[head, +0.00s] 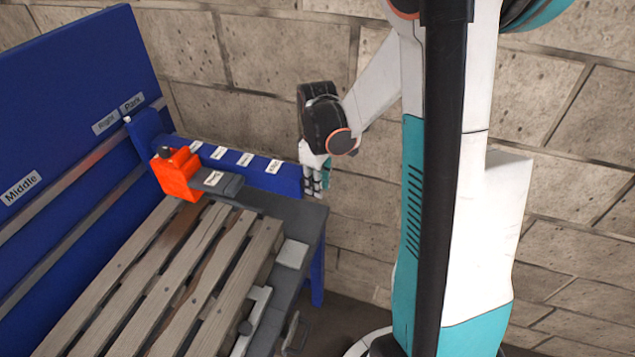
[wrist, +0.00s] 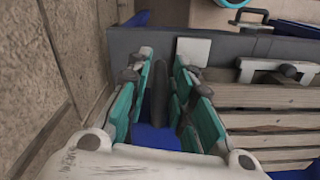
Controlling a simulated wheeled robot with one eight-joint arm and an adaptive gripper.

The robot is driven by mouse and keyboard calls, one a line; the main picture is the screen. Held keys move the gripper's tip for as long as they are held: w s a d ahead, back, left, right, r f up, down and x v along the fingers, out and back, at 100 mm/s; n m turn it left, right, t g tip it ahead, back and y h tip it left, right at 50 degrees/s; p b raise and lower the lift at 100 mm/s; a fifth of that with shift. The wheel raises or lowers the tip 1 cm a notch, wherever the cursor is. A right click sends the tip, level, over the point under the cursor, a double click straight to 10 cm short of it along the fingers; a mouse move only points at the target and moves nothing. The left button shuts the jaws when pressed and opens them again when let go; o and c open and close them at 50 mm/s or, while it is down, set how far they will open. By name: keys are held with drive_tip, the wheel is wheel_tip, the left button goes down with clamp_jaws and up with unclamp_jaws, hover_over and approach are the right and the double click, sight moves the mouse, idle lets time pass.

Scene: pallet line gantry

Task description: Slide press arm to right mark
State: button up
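The press arm (head: 270,177) is a blue beam with several small white labels, reaching from the blue back panel (head: 60,110) across the far end of the pallet (head: 160,270). An orange block (head: 176,172) with a dark knob sits near its panel end, close to the "Right" and "Park" labels. A "Middle" label (head: 22,188) is further left. My gripper (head: 317,178) is at the beam's free end. In the wrist view my gripper (wrist: 160,100) has its teal fingers apart, with a blue part (wrist: 157,138) low between them. I cannot tell whether they touch it.
A grey rail (head: 80,175) runs along the panel. A grey clamp-like fitting (head: 252,318) lies at the pallet's near side. A brick wall (head: 560,130) stands close behind my arm. It also shows at the left of the wrist view (wrist: 40,80).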

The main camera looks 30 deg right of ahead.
clamp_jaws()
drive_tip(key=shift+s+a, duration=0.45)
drive_tip(key=shift+a, duration=0.1)
drive_tip(key=shift+o, duration=0.9)
unclamp_jaws()
drive_tip(key=shift+d, duration=0.1)
drive_tip(key=o, duration=0.4)
